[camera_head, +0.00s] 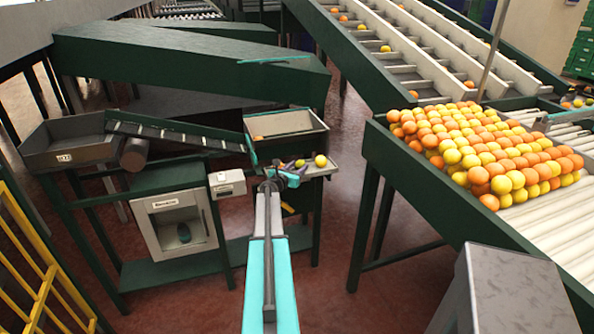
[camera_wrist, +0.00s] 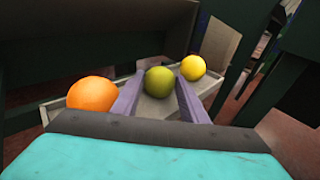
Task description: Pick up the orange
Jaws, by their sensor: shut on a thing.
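My gripper (camera_head: 288,174) is at the small tray (camera_head: 318,172) on the front of the grey bin. In the wrist view its two purple fingers (camera_wrist: 158,92) are shut on a greenish-yellow fruit (camera_wrist: 159,81) between them. An orange (camera_wrist: 92,94) lies on the tray, outside the left finger. A yellow fruit (camera_wrist: 192,67) lies beyond the right finger and also shows in the head view (camera_head: 320,160). The lower part of the held fruit is hidden, so I cannot tell whether it still touches the tray.
A grey bin (camera_head: 286,121) stands right behind the tray, with a sloping chute (camera_head: 180,132) to its left. A green-sided conveyor (camera_head: 420,190) with many oranges and yellow fruits is at right. Dark posts and panels (camera_wrist: 280,80) flank the tray in the wrist view.

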